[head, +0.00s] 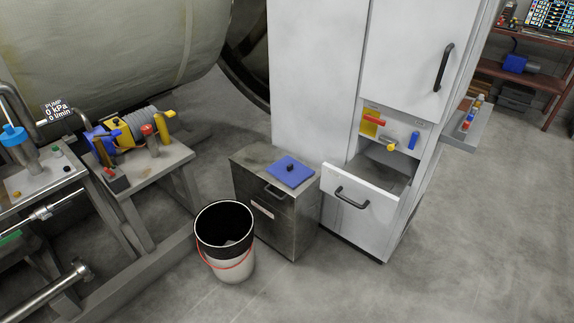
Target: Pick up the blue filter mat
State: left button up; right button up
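The blue filter mat (291,171) lies flat on top of a small dark metal cabinet (258,157) near the middle of the head view. Neither of my grippers shows in the head view.
A tall white cabinet (318,75) with a pulled-out drawer (355,192) stands right of the mat. A bucket (231,262) with a red handle stands on the floor at front left. A pump bench (150,165) is at left. Floor at lower right is clear.

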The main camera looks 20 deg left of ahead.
aim_at(289, 171)
jog(key=i+u, duration=0.25)
jog(key=u, duration=0.25)
jog(key=i+u, duration=0.25)
jog(key=u, duration=0.25)
